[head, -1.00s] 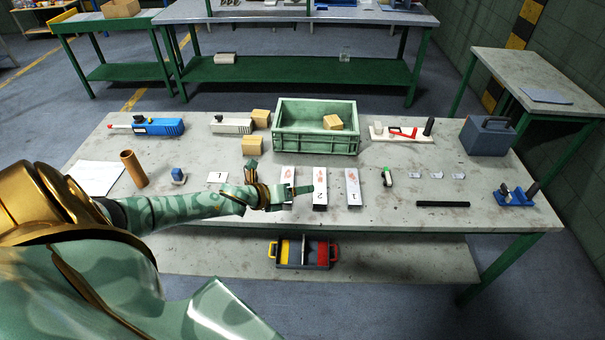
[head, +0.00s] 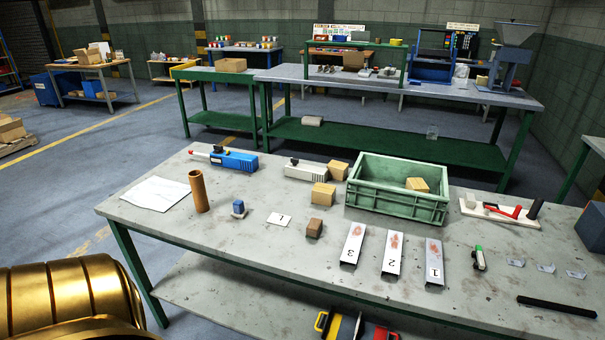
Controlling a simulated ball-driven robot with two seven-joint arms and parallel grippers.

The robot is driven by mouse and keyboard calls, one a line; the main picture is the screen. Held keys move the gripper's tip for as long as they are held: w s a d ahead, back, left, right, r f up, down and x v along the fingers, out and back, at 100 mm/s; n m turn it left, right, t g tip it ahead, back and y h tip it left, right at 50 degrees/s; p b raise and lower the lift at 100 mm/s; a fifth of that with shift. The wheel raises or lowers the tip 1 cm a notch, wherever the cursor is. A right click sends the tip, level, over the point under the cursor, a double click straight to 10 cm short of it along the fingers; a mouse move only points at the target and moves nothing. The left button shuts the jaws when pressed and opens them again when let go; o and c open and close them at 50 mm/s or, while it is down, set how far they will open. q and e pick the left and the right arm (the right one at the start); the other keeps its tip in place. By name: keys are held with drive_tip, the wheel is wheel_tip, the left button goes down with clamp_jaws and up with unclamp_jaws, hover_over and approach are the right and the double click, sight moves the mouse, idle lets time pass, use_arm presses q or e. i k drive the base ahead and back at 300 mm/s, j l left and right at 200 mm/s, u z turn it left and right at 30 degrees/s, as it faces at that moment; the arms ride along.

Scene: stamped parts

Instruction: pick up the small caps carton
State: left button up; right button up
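A small dark brown carton (head: 314,228) sits on the table between the white card (head: 280,219) and the strip marked 3 (head: 353,246). A lighter carton (head: 323,195) stands behind it, and another (head: 337,170) stands near the crate's left end. A further carton (head: 417,185) lies in the green crate (head: 398,206). I cannot read any label, so I cannot tell which is the caps carton. Neither gripper is in view; only a gold part of my body shows at lower left.
Strips marked 2 (head: 392,256) and 1 (head: 434,262) lie right of the first strip. A brown tube (head: 198,191) stands at the left, near a blue device (head: 234,160). A black bar (head: 556,306) lies at the front right. Bare tabletop shows in front of the dark carton.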

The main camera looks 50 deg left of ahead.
sight(337, 170)
drive_tip(key=i+j+u, duration=0.15)
drive_tip(key=u, duration=0.35)
drive_tip(key=i+j+u, duration=0.1)
drive_tip(key=i+u, duration=0.15)
drive_tip(key=u, duration=0.25)
drive_tip(key=i+u, duration=0.2)
drive_tip(key=u, duration=0.3)
